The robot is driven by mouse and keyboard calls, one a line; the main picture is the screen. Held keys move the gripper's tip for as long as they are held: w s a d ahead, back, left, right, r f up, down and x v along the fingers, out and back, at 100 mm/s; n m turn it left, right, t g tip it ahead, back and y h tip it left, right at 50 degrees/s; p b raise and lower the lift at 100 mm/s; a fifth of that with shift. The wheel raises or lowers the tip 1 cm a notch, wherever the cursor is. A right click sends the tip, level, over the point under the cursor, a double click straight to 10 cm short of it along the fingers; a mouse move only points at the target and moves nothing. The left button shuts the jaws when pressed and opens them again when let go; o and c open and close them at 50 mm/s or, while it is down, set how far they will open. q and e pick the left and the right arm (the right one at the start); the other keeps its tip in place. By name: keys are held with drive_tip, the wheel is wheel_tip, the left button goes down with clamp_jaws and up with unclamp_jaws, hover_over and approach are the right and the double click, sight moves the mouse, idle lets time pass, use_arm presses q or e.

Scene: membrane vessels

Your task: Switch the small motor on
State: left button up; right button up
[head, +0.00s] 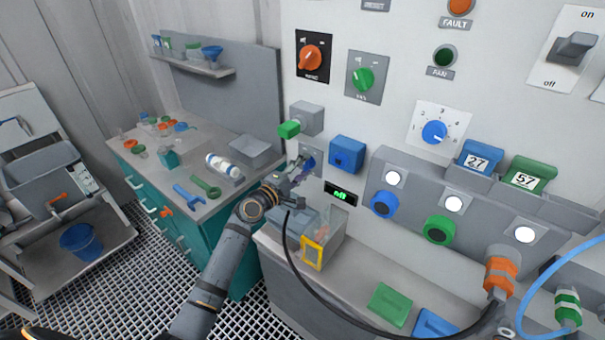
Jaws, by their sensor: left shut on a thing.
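My left gripper (298,180) reaches the wall panel from below. It is shut on a small blue-purple switch handle (308,163) in front of a grey plate. The fingers hide part of the handle, so its exact position is hard to tell. A small black display (341,194) just right of the gripper shows green letters that look like "off". A large grey lever switch (574,46), marked on and off, sits at the upper right of the panel. My right gripper is not in view.
A green-ended grey block (291,129) and a blue box (347,154) stick out near the gripper. A clear bin with a yellow frame (313,253) stands below. A black cable crosses the lower counter. A workbench (225,185) with loose parts is at the left.

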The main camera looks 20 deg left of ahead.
use_arm(q)
drive_tip(key=m+b, duration=0.2)
drive_tip(key=shift+f+m, duration=0.3)
drive_tip(key=shift+m, duration=0.1)
drive_tip(key=shift+r+m+b, duration=0.1)
drive_tip(key=shift+m+b, duration=1.4)
drive_tip(key=shift+m, duration=0.4)
drive_tip(key=o, duration=1.1)
drive_tip(key=shift+o, duration=0.2)
drive_tip(key=shift+r, duration=0.1)
drive_tip(key=shift+s, duration=0.1)
drive_tip(key=v, duration=1.1)
drive_tip(key=shift+s, duration=0.4)
